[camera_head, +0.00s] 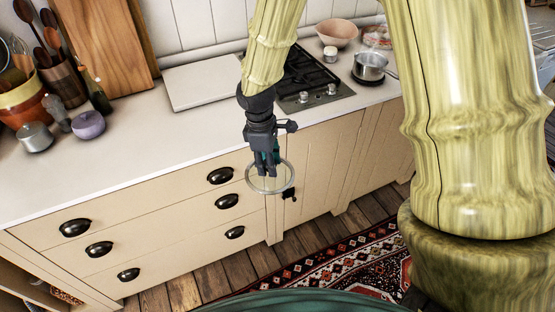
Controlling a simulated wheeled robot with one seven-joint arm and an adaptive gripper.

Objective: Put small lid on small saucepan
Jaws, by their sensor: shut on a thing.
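My gripper (267,163) is shut on the small lid (269,190), a round clear lid with a pale metal rim. It holds the lid in the air in front of the drawer fronts, below the counter's front edge. The lid looks tilted, and my fingers hide its upper middle. A small silver saucepan (369,67) stands upright at the right of the hob, further back and to the right of my gripper. Its top looks open. The lid and the saucepan are well apart.
The black hob (308,75) lies behind my arm. A pink bowl (336,33) and a small jar (330,54) stand behind it. A metal pot (36,138) and a purple pot (88,125) stand at left. The counter's front middle (165,135) is clear.

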